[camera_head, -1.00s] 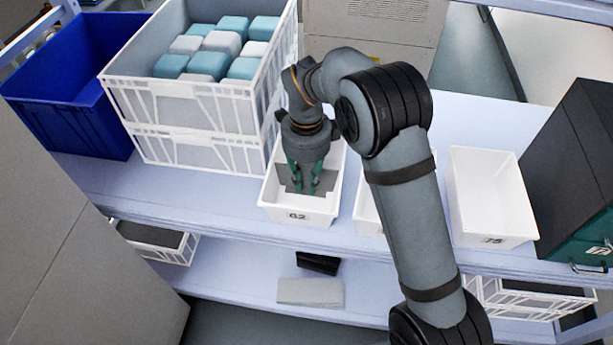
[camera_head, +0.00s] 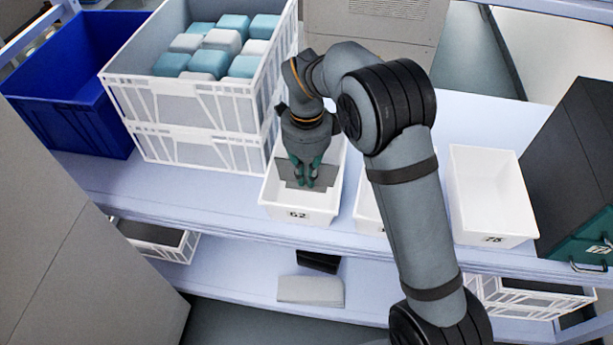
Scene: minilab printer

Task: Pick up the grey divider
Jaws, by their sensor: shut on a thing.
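The grey divider (camera_head: 284,170) is a flat grey plate in the white bin marked 62 (camera_head: 284,212). My gripper (camera_head: 307,183) points down into that bin, its green fingers close together and shut on the divider. The fingers and wrist hide part of the divider. I cannot tell whether its lower edge touches the bin floor.
White crates (camera_head: 190,137) with teal and grey blocks stand left of the bin, beside a blue bin (camera_head: 75,118). Another white bin (camera_head: 492,240) stands to the right, then a dark cabinet (camera_head: 570,150). My arm covers much of a middle bin (camera_head: 368,212).

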